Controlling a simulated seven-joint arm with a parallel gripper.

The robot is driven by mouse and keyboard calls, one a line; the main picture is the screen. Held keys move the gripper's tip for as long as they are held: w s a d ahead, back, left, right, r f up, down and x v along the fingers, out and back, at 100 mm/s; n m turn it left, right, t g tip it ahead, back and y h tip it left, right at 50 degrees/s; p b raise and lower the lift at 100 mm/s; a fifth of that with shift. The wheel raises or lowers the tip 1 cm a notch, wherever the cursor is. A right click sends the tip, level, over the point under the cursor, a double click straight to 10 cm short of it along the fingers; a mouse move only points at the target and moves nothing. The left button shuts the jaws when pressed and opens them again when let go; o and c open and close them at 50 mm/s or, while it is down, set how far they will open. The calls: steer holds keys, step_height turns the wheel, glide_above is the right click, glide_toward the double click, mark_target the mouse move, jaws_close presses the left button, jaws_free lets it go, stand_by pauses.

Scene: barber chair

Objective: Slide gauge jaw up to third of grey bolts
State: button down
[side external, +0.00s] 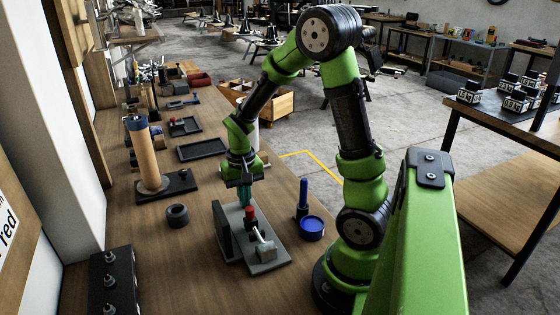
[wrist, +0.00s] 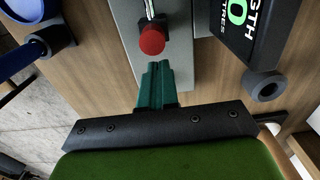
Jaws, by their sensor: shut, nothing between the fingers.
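The gauge is a light grey plate (side external: 268,262) on the bench, with a red-knobbed lever (side external: 250,212), a small grey block (side external: 266,250) and an upright dark display panel (side external: 222,228). In the wrist view the panel (wrist: 255,30) shows part of a word and a green 0. I cannot tell which part is the sliding jaw. My gripper (side external: 245,198) points down over the plate's far end, its teal fingers shut and empty. In the wrist view the fingertips (wrist: 157,68) are close to the red knob (wrist: 151,41); contact is unclear. Several grey bolts (side external: 109,281) stand in a dark block at lower left.
A blue dish (side external: 311,229) and a blue post (side external: 303,190) stand right of the gauge. A dark ring (side external: 177,215) lies to its left. A tan cylinder (side external: 146,160) and dark trays (side external: 202,149) are farther back. Bare wood lies between the bolt block and gauge.

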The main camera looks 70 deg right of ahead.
step_height(320, 180, up, 8)
steer(key=shift+f, duration=0.2)
stand_by(0.3)
steer(key=s+a+r+n+t+y, duration=0.1)
steer(key=s+a+r+n+t, duration=0.1)
steer(key=a+r, duration=0.3)
steer(key=s+a+r+n+t+y, duration=0.1)
steer(key=s+a+r+n+t, duration=0.2)
steer(key=a, duration=0.7)
step_height(320, 180, up, 3)
steer(key=shift+s+f+t, duration=0.2)
steer(key=shift+s+t, duration=0.6)
steer(key=shift+t, duration=0.3)
steer(key=shift+d, duration=0.1)
steer(key=w+d+f+m+g+h, duration=0.1)
steer(key=w+d+f+m+g, duration=0.25)
steer(key=d+f, duration=0.35)
steer(key=w+d+f+m+g+h, duration=0.1)
steer(key=w+d+f+m+g, duration=0.1)
steer(key=w+d+f+g, duration=0.45)
steer(key=shift+s+d+f+n+t, duration=0.1)
steer(key=shift+s+d+f+t, duration=0.3)
steer(key=shift+f, duration=0.45)
steer(key=shift+s+d+f+n+t, duration=0.1)
steer(key=shift+s+d+f+t, duration=0.1)
steer(key=shift+s+f+t, duration=0.55)
steer(key=shift+s+d+f+n+t, duration=0.1)
steer(key=shift+s+d+f+t, duration=0.2)
steer(key=shift+f, duration=0.7)
